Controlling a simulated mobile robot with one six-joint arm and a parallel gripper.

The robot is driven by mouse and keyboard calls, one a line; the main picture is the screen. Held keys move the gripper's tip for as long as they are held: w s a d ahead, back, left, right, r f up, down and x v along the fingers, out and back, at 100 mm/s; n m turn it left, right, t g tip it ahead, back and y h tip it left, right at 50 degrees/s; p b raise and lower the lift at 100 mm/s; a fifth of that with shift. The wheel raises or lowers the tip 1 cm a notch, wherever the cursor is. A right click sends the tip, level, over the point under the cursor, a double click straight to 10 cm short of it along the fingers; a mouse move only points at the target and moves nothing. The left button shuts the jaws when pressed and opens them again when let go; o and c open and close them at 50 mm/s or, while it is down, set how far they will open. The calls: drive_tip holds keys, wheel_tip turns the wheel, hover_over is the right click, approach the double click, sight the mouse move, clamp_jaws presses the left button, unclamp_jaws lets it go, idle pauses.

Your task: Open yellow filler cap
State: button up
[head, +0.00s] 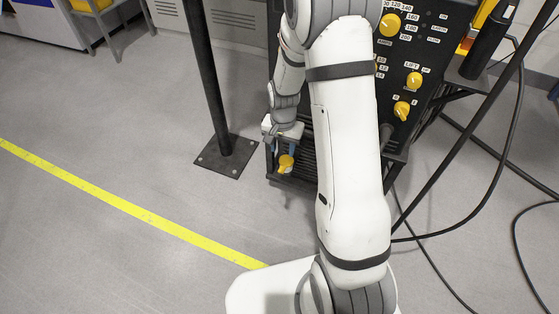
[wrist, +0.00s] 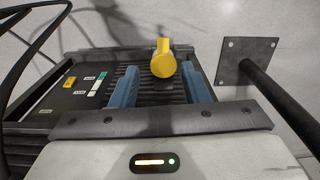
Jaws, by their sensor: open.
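The yellow filler cap (wrist: 164,62) shows in the wrist view at the edge of the black machine, with a short yellow stem pointing up in the picture. My gripper (wrist: 162,82) is open, its two blue fingers apart on either side of the cap in the picture. The cap appears nearer the right finger. I cannot tell how far the fingertips are from it in depth. In the head view the cap (head: 286,163) sits low on the machine, just below my gripper (head: 283,146). My arm hides much of the machine there.
The black machine's panel (head: 425,60) carries several yellow knobs. A dark post on a bolted floor plate (head: 226,157) stands left of my gripper; the plate (wrist: 246,62) also shows in the wrist view. Cables (head: 480,215) hang at the right. The floor at left is clear.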

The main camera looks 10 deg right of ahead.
sight(281, 170)
drive_tip(key=shift+m, duration=0.3)
drive_tip(key=f+b, duration=0.1)
drive_tip(key=f, duration=0.2)
drive_tip(key=f+b, duration=0.1)
drive_tip(key=f, duration=0.3)
drive_tip(key=w+f+b, duration=0.1)
drive_tip(key=f, duration=0.3)
drive_tip(key=shift+w+f, duration=0.1)
drive_tip(key=shift+f, duration=0.15)
drive_tip(key=shift+c, duration=0.5)
clamp_jaws()
